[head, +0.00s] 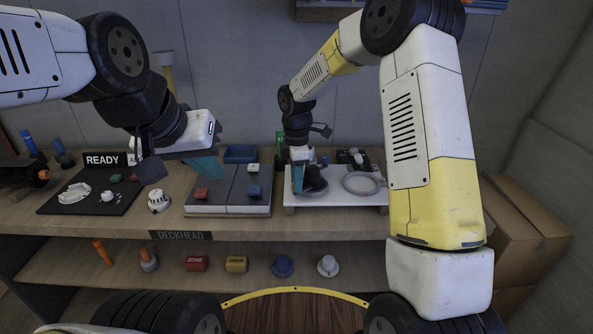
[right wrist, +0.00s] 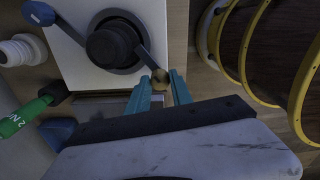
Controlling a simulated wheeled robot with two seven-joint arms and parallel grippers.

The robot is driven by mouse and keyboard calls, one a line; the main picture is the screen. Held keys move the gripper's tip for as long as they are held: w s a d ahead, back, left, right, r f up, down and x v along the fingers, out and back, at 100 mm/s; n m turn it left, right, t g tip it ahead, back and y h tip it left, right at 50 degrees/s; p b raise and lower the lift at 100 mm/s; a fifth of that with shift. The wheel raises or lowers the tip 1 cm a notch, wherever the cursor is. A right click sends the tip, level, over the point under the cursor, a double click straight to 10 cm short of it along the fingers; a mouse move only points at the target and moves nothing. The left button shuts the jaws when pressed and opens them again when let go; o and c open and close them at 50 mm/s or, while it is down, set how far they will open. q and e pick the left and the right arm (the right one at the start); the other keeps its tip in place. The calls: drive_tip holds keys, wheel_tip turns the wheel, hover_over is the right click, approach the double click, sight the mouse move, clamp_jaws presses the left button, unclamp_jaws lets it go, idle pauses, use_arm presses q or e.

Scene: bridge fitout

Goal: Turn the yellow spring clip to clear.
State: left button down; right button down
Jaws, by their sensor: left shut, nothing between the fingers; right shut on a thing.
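My right gripper (head: 298,180) reaches down to the left part of a white board (head: 340,198) on the bench. In the right wrist view its teal fingers (right wrist: 160,88) are shut on a small yellow-brown end piece (right wrist: 160,75). This piece sits at the tip of a grey lever (right wrist: 147,58) coming off a black round hub (right wrist: 110,44). I cannot tell for sure that it is the yellow spring clip. The hub also shows in the head view (head: 315,181), partly hidden by the gripper. My left gripper (head: 207,168) is shut and empty above a grey panel.
The grey panel (head: 230,212) carries red and blue blocks. A grey ring (head: 361,183) lies right of the hub. A black mat (head: 75,208) with small parts is at left. The lower shelf holds a red block (head: 196,263), a yellow block (head: 236,264) and other parts.

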drive_tip(key=m, duration=0.3)
drive_tip(key=shift+m, duration=2.2)
drive_tip(key=c, duration=1.1)
unclamp_jaws()
drive_tip(key=shift+c, duration=0.2)
drive_tip(key=shift+r, duration=3.95)
